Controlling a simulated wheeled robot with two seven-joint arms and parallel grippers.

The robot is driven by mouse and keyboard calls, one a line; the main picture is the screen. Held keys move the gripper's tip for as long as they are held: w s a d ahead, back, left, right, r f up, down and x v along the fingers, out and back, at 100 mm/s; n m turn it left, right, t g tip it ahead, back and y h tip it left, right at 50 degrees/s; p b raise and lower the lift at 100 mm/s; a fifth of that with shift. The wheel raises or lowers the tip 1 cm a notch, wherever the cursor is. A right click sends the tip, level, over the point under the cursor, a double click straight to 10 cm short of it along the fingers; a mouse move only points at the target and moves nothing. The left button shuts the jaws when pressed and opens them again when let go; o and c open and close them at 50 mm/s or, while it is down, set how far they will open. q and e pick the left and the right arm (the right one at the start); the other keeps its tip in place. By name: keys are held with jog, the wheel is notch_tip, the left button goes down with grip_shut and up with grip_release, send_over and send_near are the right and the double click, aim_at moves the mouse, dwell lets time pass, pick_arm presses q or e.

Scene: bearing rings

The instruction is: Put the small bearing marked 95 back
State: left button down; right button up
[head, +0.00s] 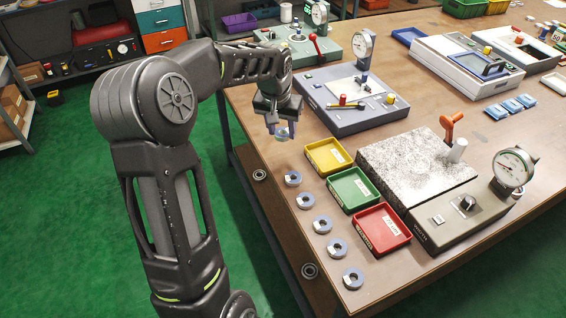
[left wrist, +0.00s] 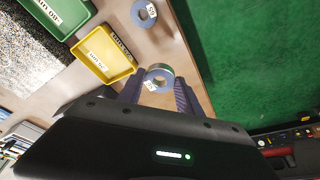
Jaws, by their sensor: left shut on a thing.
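My left gripper (head: 281,128) points down over the table's left edge, shut on a blue-grey bearing ring (head: 283,133). In the left wrist view the held bearing (left wrist: 160,71) sits between the fingertips of my left gripper (left wrist: 159,82), with a small white label whose number I cannot read surely. Several similar rings lie in a row along the table's near left edge, from the ring nearest the gripper (head: 292,179) to the front one (head: 353,279). One labelled ring (left wrist: 144,13) shows beyond the held one in the wrist view. My right gripper is not in view.
Yellow (head: 325,170), green (head: 350,205) and red (head: 378,248) trays stand right of the row. A grey granite plate with a dial gauge (head: 513,168) is beyond them. A grey gauge stand (head: 345,118) is behind the yellow tray.

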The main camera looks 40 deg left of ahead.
pick_arm(q)
send_over(283, 162)
jog(key=shift+s+d+f+p, duration=0.1)
jog(key=shift+s+f+p, duration=0.1)
jog(key=shift+f, duration=1.4)
jog(key=shift+s+d+f+p, duration=0.1)
jog(key=shift+s+f+p, duration=0.05)
jog(key=shift+f, duration=1.4)
jog(key=shift+f, duration=0.1)
jog(key=shift+f, duration=1.75)
jog(key=shift+f, duration=0.2)
jog(key=c, duration=0.8)
grip_release()
jog(key=shift+r, duration=0.15)
